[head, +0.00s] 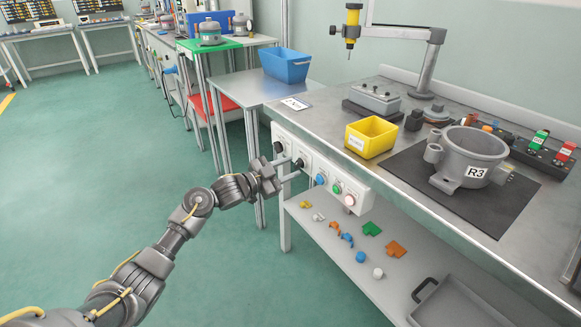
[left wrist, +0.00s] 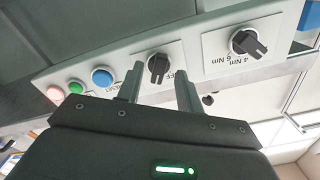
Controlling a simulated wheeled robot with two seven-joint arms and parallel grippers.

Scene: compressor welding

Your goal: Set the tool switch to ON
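The tool switch (left wrist: 158,67) is a black rotary knob on a white plate, with part of the word OFF visible beside it in the left wrist view. In the head view it is the dark knob (head: 301,163) next to the blue button. My left gripper (head: 290,170) is at the front of the panel. In the left wrist view its two fingers (left wrist: 158,88) are apart, with the knob in line between their tips. The gripper looks empty; whether the fingers touch the knob is unclear. My right gripper is not in view.
A second black knob (left wrist: 248,43), marked 4 Nm and 6 Nm, sits beside the switch. Blue (left wrist: 102,78), green (left wrist: 76,87) and red (left wrist: 55,94) buttons line the other side. The panel hangs below the workbench (head: 310,115), which holds a yellow bin (head: 371,137).

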